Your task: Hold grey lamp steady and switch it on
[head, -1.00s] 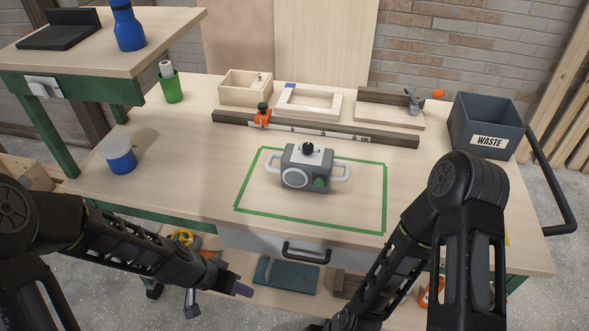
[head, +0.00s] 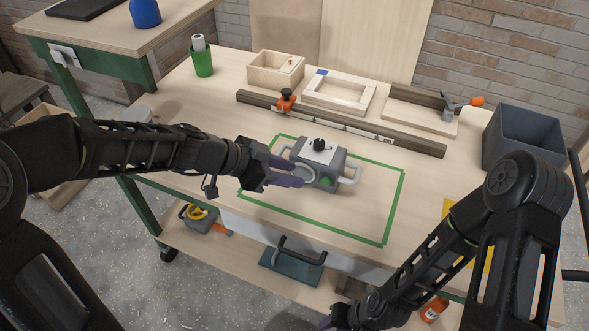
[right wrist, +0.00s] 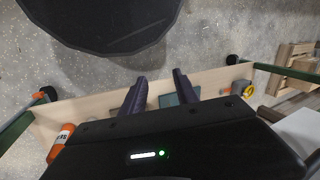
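The grey lamp (head: 329,172) stands upright on the workbench, within a green tape outline. It has a pale handle on each side, a round front lens, a green button and a black knob on its white top plate. My left gripper (head: 291,172) is open at the lamp's left front. Its purple fingers are apart and partly cover the lens and left handle; I cannot tell whether they touch. My right gripper (right wrist: 160,92) is open and empty, low before the bench. Only a bit of it shows at the bottom of the head view.
A long rail with an orange clamp (head: 286,100), a wooden frame (head: 338,105) and an open wooden box (head: 275,80) lie behind the lamp. A grey bin (head: 520,150) stands at the right. Bench space right of the lamp is clear. A drawer handle (head: 300,250) sticks out in front.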

